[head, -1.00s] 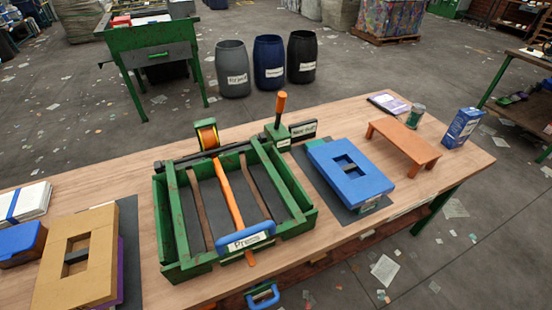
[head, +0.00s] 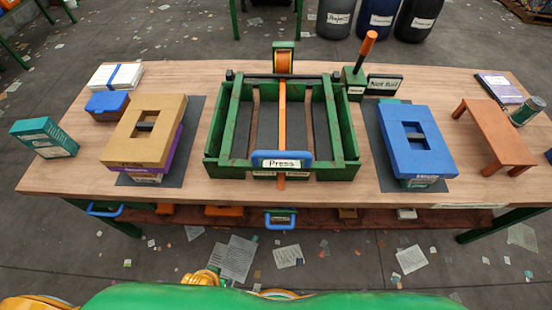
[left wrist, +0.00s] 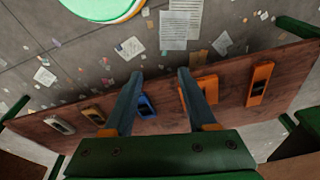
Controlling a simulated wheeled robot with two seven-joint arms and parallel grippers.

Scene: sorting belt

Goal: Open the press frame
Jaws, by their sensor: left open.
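The green press frame (head: 346,122) lies flat across the press box in the middle of the table in the head view. Its blue handle, labelled "Press" (head: 282,159), is at the front edge. An orange strap (head: 282,112) runs over the frame from a reel (head: 284,62) at the back to below the handle. My left gripper (left wrist: 160,76) shows in the left wrist view, with its two fingers apart and nothing between them. It is clear of the press. My right gripper is in neither view.
A tan block stack (head: 136,145) stands left of the press and a blue one (head: 404,157) right of it. An orange-handled lever (head: 367,48) stands behind right. Under the tabletop, a lower shelf (left wrist: 70,140) holds several coloured items. Papers litter the floor in front.

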